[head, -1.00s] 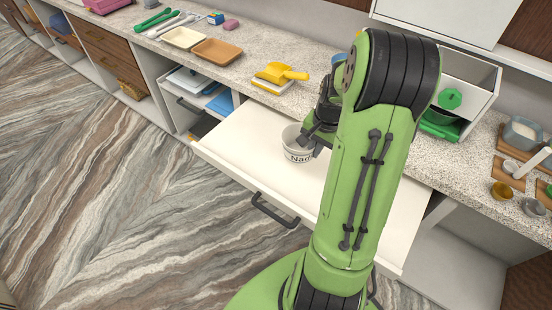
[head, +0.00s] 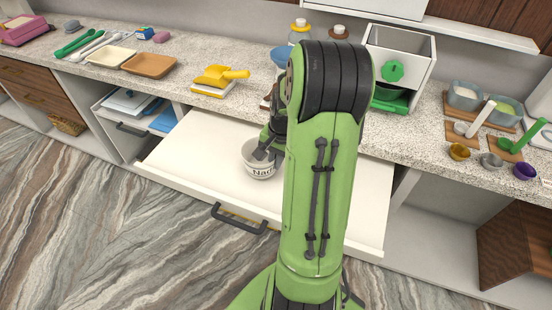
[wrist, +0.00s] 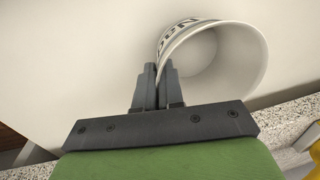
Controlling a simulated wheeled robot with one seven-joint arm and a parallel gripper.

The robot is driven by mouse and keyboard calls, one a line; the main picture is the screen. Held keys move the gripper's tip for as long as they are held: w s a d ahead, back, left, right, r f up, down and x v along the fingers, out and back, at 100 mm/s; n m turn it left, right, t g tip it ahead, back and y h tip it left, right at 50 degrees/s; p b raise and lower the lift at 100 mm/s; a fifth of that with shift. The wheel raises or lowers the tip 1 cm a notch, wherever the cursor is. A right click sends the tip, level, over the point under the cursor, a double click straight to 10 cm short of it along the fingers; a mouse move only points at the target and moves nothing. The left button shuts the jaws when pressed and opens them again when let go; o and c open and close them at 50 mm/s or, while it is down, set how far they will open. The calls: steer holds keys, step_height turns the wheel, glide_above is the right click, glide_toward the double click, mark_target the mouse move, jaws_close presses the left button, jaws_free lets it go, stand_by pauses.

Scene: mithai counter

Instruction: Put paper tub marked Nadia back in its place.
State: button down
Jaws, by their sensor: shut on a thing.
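My gripper (head: 262,153) is shut on the tub's rim. In the wrist view, the fingers of my gripper (wrist: 158,78) pinch the left wall of the tub (wrist: 225,65), which looks empty inside. My green arm hides the right part of the drawer's middle in the head view.
A speckled counter runs behind the drawer. On it are a yellow scoop (head: 218,78), a brown tray (head: 148,65), a cream tray (head: 110,56), a white box with a green knob (head: 402,60) and small metal cups (head: 459,152). The drawer's left part is clear.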

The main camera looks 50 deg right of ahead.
steer(key=shift+f+b, duration=0.5)
steer(key=shift+f, duration=0.15)
steer(key=c, duration=1.2)
jaws_free()
steer(key=r+p, duration=0.1)
steer(key=r, duration=0.4)
steer(key=s+r+p, duration=0.1)
steer(key=r+p, duration=0.1)
steer(key=r, duration=0.3)
steer(key=s+r+p, duration=0.1)
steer(key=r+p, duration=0.1)
steer(key=r, duration=0.3)
steer(key=shift+d+r, duration=0.25)
steer(key=shift+r, duration=0.1)
